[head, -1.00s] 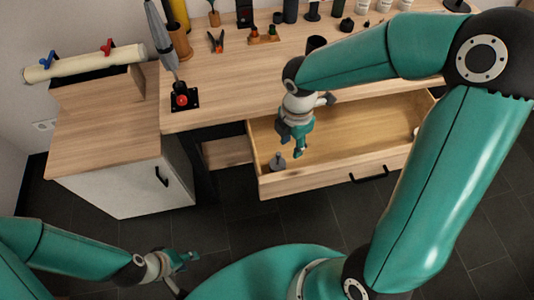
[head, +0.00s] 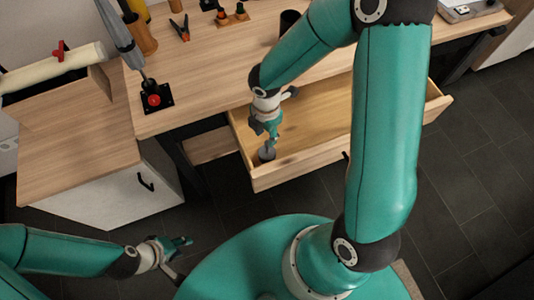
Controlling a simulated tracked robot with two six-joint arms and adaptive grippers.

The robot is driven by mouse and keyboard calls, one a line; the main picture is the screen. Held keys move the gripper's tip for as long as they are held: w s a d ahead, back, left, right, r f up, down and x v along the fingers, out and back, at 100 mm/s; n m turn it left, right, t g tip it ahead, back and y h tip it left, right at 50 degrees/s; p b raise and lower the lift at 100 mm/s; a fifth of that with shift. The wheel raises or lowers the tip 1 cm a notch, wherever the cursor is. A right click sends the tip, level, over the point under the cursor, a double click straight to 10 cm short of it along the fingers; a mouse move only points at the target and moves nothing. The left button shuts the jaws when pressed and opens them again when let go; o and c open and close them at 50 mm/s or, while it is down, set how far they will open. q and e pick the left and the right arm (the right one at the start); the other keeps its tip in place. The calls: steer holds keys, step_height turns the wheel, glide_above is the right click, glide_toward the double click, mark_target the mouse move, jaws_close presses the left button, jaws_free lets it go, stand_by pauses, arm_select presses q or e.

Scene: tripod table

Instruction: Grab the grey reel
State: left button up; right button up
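The grey reel (head: 267,153) is a small grey piece in the front left corner of the open wooden drawer (head: 330,149). My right gripper (head: 272,141) reaches down into the drawer with its fingertips at the top of the reel. They look close to or touching it; I cannot tell whether the fingers are closed around it. My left gripper (head: 184,242) hangs low over the dark floor at lower left, away from the drawer and with nothing visible in it. Its finger opening is too small to judge.
The drawer's front wall and left wall stand close to my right gripper. The wooden tabletop (head: 210,85) above holds a black clamp base with a red knob (head: 155,99), pliers (head: 180,28) and a dark cup (head: 289,22). A white cabinet (head: 110,195) stands left.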

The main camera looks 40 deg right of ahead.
mark_target(267, 142)
steer(key=f, duration=0.1)
steer(key=f+b, duration=0.1)
steer(key=f, duration=0.1)
steer(key=s+f, duration=0.1)
steer(key=f, duration=0.1)
steer(key=shift+a+f, duration=0.1)
steer(key=shift+f, duration=0.1)
steer(key=shift+w+f+b, duration=0.1)
steer(key=shift+f+b, duration=0.25)
steer(key=shift+f, duration=0.05)
jaws_close()
